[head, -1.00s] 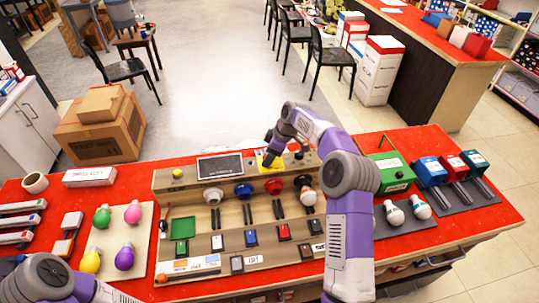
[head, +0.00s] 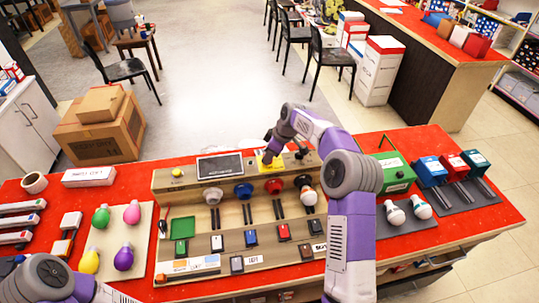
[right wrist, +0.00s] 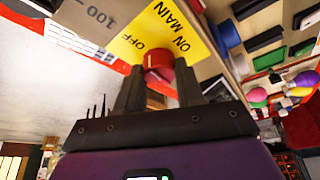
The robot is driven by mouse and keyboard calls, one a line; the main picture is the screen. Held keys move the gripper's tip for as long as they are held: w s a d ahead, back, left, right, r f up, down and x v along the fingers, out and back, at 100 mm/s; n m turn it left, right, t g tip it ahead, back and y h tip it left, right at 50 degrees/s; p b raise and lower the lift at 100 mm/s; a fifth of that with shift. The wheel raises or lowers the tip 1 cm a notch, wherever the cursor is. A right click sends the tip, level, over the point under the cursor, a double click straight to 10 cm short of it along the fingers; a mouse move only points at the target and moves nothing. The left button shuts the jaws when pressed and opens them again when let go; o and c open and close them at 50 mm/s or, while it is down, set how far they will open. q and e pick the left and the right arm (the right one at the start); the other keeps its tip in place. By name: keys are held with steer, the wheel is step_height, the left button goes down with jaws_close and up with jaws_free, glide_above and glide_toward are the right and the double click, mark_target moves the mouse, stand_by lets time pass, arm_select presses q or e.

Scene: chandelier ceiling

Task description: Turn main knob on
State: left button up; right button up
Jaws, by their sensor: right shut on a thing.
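The main knob (right wrist: 160,66) is red and sits on a yellow plate (right wrist: 145,38) printed MAIN, ON and OFF. In the right wrist view my right gripper (right wrist: 158,84) has one finger on each side of the knob and is shut on it. In the head view my right gripper (head: 268,160) is at the yellow plate (head: 270,166) on the raised back of the wooden test board (head: 200,260), and it hides the knob there. I cannot read the knob's turn position surely. My left arm shows at the lower left, but its gripper is out of view.
Beside the plate is a dark screen (head: 220,168). Below are coloured sockets, one holding a bulb (head: 309,196), and several switches. A green box (head: 393,174) stands right of my right arm. Coloured bulbs lie on a pale tray (head: 110,243) at the left.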

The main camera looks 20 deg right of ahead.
steer(key=m+h, duration=0.1)
steer(key=m, duration=0.2)
steer(key=shift+a+t+b, duration=0.15)
steer(key=shift+t+b, duration=0.2)
steer(key=shift+t, duration=0.05)
steer(key=m+h, duration=0.1)
steer(key=m, duration=0.3)
steer(key=shift+a+t, duration=0.1)
steer(key=shift+t, duration=0.2)
steer(key=m+h+p, duration=0.1)
steer(key=m+h, duration=0.1)
steer(key=m, duration=0.2)
steer(key=shift+a+r+m, duration=0.1)
steer(key=shift+m, duration=0.2)
steer(key=m+h+p, duration=0.1)
steer(key=m+h, duration=0.1)
steer(key=m, duration=0.2)
steer(key=shift+m+g, duration=0.3)
steer(key=shift+g, duration=0.1)
steer(key=o, duration=1)
steer(key=shift+o, duration=0.2)
steer(key=v, duration=0.7)
steer(key=shift+r+p, duration=0.2)
steer(key=shift+p, duration=0.25)
